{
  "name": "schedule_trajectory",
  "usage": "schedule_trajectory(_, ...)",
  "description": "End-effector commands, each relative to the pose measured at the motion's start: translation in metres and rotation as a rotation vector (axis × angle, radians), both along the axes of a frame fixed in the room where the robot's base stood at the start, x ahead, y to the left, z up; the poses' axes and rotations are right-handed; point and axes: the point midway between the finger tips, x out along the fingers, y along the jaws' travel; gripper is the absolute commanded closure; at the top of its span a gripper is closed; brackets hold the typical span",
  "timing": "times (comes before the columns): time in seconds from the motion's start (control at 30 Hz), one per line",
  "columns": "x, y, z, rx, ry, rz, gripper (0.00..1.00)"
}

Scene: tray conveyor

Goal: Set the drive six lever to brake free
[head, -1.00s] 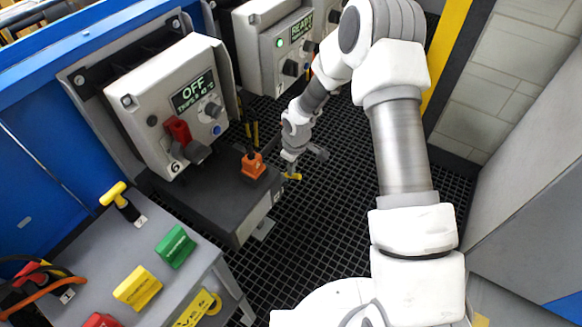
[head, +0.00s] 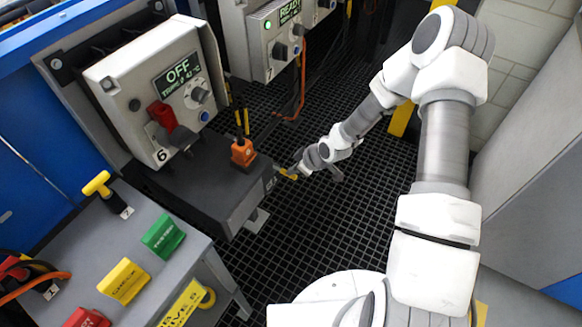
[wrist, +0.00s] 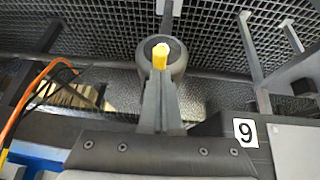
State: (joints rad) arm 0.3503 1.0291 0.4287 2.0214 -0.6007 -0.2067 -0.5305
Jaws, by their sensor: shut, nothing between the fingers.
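The drive six box (head: 150,85) at the left of the head view carries the numeral 6, a red handle and a display reading OFF. A lever with a yellow end (head: 289,174) sticks out at the platform's right edge, beside a small plate. The lever's exact setting is not readable.
The dark platform (head: 190,190) bears an orange plug-like part (head: 243,153). A grey side table (head: 60,270) at lower left holds coloured blocks and a yellow-handled tool. Box 7 (head: 275,40) stands behind. The grating floor (head: 320,220) is open below my arm.

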Motion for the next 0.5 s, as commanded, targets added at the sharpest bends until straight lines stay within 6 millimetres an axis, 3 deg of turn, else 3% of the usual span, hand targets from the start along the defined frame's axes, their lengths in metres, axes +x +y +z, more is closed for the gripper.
schedule_trajectory(0.5, 0.000, 0.001, 0.009, -0.004, -0.001, 0.003, 1.00)
